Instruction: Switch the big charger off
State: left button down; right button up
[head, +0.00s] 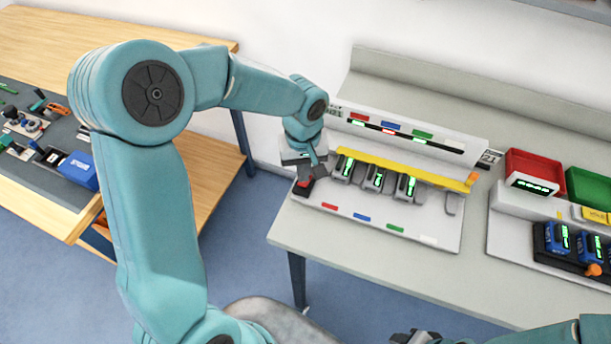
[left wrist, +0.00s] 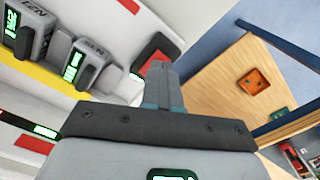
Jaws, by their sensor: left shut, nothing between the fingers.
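The big charger (head: 350,213) is a pale panel on the grey table, with several slots and a yellow bar (head: 400,167). Three grey batteries with lit green displays sit in its slots; the rightmost slot (head: 452,204) looks empty. A red switch on a dark base (head: 304,186) is at the charger's left end; it also shows in the left wrist view (left wrist: 151,44). My left gripper (head: 318,174) is shut and empty, just above and beside this switch and partly covering it. Whether the fingertips touch it I cannot tell. My right gripper (head: 415,337) is only partly visible at the bottom edge.
A smaller charger with blue batteries (head: 558,238) stands on the right, with a red bin (head: 533,170) and a green bin (head: 590,188) behind it. A wooden workbench (head: 50,45) with tools is at the left. Bare tabletop lies in front of the charger.

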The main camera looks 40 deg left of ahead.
pick_arm(q)
jog(key=shift+f+b, duration=0.95)
jog(key=shift+f, duration=0.05)
dwell(0.7)
jog(key=shift+r, duration=0.1)
jog(key=shift+r+p, duration=0.6)
notch_tip(320, 180, up, 2)
jog(key=shift+r+p, duration=0.2)
jog(key=shift+p, duration=0.55)
notch_tip(320, 180, up, 2)
jog(key=shift+r+p, duration=0.1)
jog(key=shift+p, duration=0.65)
jog(key=shift+r+p, duration=0.35)
jog(key=shift+r, duration=0.2)
jog(key=shift+f, duration=0.1)
